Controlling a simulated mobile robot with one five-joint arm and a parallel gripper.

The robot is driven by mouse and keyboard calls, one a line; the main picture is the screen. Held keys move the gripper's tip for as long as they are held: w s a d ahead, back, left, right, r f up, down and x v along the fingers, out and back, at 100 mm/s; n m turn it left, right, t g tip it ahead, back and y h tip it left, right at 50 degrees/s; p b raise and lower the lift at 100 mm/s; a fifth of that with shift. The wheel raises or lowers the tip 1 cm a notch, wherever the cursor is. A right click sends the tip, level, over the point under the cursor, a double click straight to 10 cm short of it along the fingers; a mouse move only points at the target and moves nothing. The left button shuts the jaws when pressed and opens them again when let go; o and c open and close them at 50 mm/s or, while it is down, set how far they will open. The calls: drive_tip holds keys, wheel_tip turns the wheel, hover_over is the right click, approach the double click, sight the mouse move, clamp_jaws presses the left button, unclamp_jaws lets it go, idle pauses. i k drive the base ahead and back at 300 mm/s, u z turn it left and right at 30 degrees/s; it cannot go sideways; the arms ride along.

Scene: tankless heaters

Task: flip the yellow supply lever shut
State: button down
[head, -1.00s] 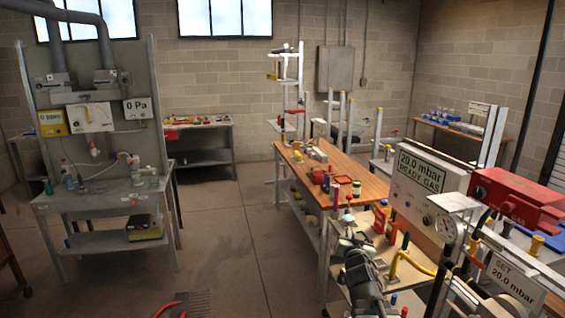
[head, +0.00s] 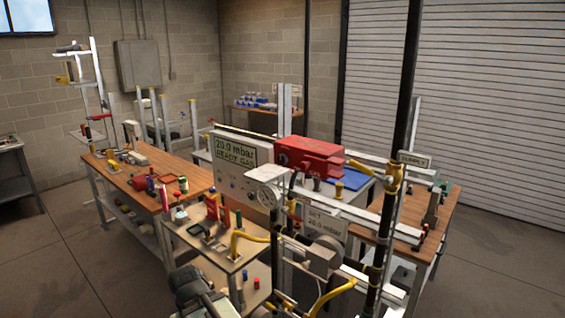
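A yellow piece (head: 361,167) reaches left from the yellow fitting (head: 394,178) on this pipe, and looks like the supply lever. Its exact angle is too small to tell. A dark, bulky shape at the bottom, left of centre, looks like my arm. It is well below and left of the yellow piece and apart from it. My gripper's fingers cannot be made out.
A wooden bench (head: 130,178) stands left.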

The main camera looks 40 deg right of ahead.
sight(387, 180)
drive_tip(key=z, duration=1.05)
drive_tip(key=k, duration=1.1)
drive_tip(key=u, duration=1.45)
drive_tip(key=i, duration=1.05)
drive_tip(key=z, duration=0.05)
